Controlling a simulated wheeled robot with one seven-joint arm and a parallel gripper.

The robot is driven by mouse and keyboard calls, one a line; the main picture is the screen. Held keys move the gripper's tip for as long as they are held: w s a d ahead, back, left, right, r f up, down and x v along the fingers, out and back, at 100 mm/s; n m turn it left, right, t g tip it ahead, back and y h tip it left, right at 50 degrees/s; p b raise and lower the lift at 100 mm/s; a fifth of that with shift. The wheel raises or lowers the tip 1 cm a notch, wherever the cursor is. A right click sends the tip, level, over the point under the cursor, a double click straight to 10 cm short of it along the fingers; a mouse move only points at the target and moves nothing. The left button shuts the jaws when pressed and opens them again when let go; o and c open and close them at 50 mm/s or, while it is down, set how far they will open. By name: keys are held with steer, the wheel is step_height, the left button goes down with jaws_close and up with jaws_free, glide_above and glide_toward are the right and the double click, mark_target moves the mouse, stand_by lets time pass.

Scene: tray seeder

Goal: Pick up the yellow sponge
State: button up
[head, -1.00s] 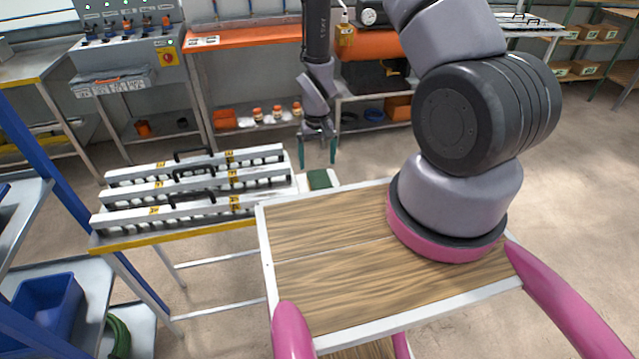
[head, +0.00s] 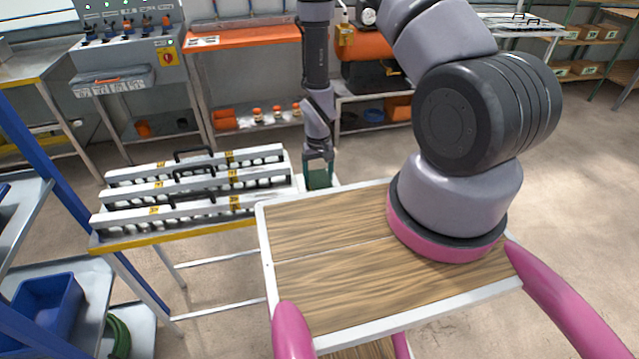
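A small flat block with a dark green top (head: 319,180) lies at the right end of the white-topped stand, in the middle of the head view. It is the only sponge-like thing I see there; no yellow face can be made out. My gripper (head: 319,178) points down right at this block, with its teal fingers at the block's left and right sides. The fingers look close to the sides, but whether they press on it is too small to tell. Part of the block is hidden by the gripper.
Several white seeder bars with black handles (head: 195,185) lie on the yellow-edged stand left of the block. A wooden tabletop with a white rim (head: 262,232) is in front. A blue bin (head: 45,305) sits on a shelf at lower left. An orange bench (head: 235,37) stands behind.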

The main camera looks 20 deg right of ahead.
mark_target(318, 176)
steer(key=shift+c, duration=0.9)
steer(key=shift+r, duration=0.1)
step_height(318, 176, up, 10)
